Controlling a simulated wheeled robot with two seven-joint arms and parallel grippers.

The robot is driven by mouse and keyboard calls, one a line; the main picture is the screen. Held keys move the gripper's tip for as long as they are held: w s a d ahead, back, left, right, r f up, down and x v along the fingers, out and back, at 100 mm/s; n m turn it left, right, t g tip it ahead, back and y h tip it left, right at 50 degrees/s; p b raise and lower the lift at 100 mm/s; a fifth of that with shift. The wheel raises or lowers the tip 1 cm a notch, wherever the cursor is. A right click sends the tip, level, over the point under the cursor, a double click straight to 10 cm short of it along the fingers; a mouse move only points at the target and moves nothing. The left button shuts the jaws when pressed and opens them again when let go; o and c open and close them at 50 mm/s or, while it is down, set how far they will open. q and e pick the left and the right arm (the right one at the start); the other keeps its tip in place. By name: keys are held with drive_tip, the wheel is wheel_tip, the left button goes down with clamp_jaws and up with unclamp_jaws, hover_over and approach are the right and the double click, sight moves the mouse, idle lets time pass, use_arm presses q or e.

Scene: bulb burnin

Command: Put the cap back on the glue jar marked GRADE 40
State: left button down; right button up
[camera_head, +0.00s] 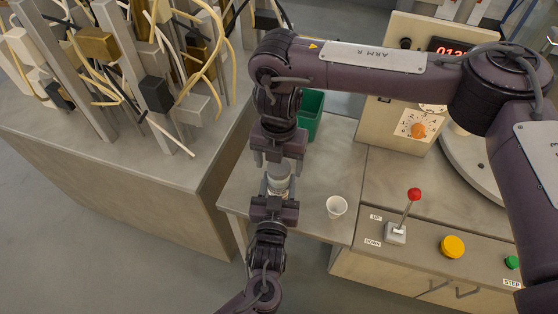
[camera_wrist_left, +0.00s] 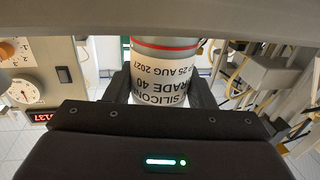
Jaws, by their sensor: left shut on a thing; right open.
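The glue jar (camera_head: 279,188) is in my left gripper (camera_head: 276,197), in the middle of the head view. The left wrist view shows the jar's white label (camera_wrist_left: 165,75) between the fingers, upside down in the picture, with part of GRADE 40 readable and a red band near the picture's top. My right gripper (camera_head: 280,160) is open, directly beyond the jar, its fingers to either side of a pale grey round part in line with the jar. I cannot tell whether that part is the cap or the jar's own end.
A green bin (camera_head: 311,112) is behind. A red-knobbed lever (camera_head: 414,195) and a yellow button (camera_head: 452,246) are on the panel at right. A wired rack (camera_head: 155,92) stands at left.

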sight(277, 192)
wheel_tip(277, 192, up, 12)
idle(0.5)
use_arm(q)
drive_tip(key=c, duration=0.6)
unclamp_jaws()
drive_tip(key=shift+o, duration=0.2)
drive_tip(key=shift+s+f, duration=0.1)
drive_tip(key=shift+s, duration=0.4)
drive_tip(key=s, duration=0.1)
drive_tip(key=s+b, duration=0.1)
drive_tip(key=s, duration=0.3)
drive_tip(key=shift+s+a+b, duration=0.25)
drive_tip(key=shift+a+b, duration=0.05)
drive_tip(key=shift+a, duration=0.1)
drive_tip(key=shift+s, duration=0.65)
use_arm(e)
drive_tip(key=shift+f, duration=0.95)
